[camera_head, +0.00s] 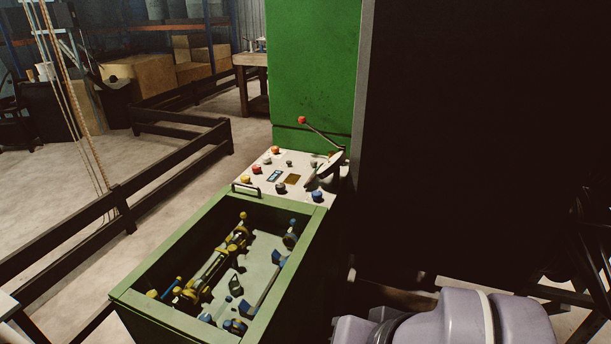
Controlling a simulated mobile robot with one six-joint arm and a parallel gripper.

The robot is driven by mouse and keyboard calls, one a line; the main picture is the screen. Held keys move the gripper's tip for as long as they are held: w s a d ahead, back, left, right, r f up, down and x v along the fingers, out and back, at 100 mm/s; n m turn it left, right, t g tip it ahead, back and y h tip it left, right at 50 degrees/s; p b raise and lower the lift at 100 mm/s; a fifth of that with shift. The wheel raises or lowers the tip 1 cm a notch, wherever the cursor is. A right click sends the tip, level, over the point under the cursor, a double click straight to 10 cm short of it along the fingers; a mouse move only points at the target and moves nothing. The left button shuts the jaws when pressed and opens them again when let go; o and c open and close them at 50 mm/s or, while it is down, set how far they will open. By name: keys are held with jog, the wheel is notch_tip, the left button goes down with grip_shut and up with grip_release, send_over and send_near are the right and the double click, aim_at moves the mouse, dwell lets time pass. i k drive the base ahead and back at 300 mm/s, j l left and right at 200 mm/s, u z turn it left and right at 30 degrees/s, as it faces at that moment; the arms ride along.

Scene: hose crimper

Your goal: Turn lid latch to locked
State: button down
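A green machine box (192,230) stands at the lower middle, with a dark metal handle (246,190) on its far rim. Yellow and blue fittings (215,262) show inside it; I cannot tell whether a clear lid covers the opening. I cannot make out which part is the lid latch, or its position. Behind the box is a light control panel (262,161) with several coloured knobs and buttons. A lever with a red knob (302,120) rises at its back. My arm's pale links show at the lower right; my gripper is not in view.
A tall green cabinet (312,70) stands behind the panel. A large dark panel (480,130) fills the right side. Dark low rails (180,180) run along the left, with open floor (65,205) beyond. Boxes and a wooden table (250,60) are farther back.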

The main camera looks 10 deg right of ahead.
aim_at(280, 187)
jog(key=i+l+u, duration=0.4)
jog(key=i+l, duration=0.15)
jog(key=i, duration=0.3)
jog(key=i+l+u, duration=0.4)
jog(key=i+l, duration=0.35)
